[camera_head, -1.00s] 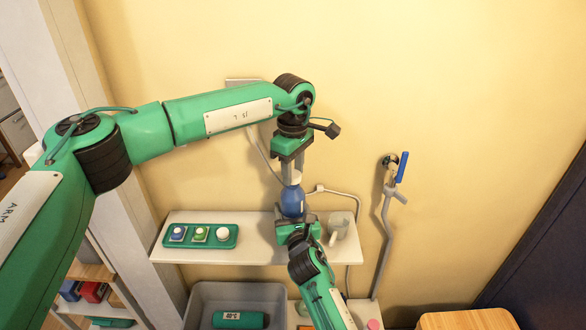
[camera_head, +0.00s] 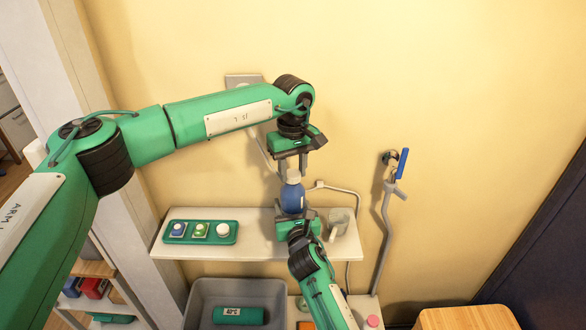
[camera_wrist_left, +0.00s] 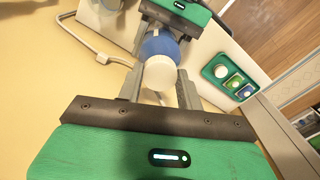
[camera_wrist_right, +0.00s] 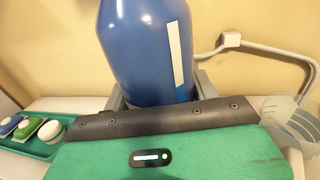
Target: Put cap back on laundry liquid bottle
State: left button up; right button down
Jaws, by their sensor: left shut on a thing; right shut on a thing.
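The laundry liquid bottle (camera_head: 292,201) is blue and stands upright above the shelf. It also shows in the right wrist view (camera_wrist_right: 145,55), with a pale label strip. My right gripper (camera_head: 297,216) is shut on its body from the front. The white cap (camera_head: 293,177) is at the top of the bottle, in line with it. My left gripper (camera_head: 293,172) points down from above and is shut on the cap, with a finger on each side in the left wrist view (camera_wrist_left: 160,75). The cap hides the neck, so I cannot tell how tightly it sits.
The white shelf (camera_head: 220,250) holds a green tray (camera_head: 211,239) with several round-topped items on the left and a clear cup (camera_head: 338,222) on the right. A grey basin (camera_head: 270,292) is below. A pipe with a blue lever (camera_head: 402,164) runs down the wall at right.

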pick_arm(q)
jog(key=m, duration=0.7)
jog(key=shift+m, duration=0.4)
jog(key=m, duration=0.6)
jog(key=shift+a, duration=0.1)
jog(key=o, duration=0.9)
jog(key=shift+r, duration=2.25)
jog(key=shift+c, duration=0.3)
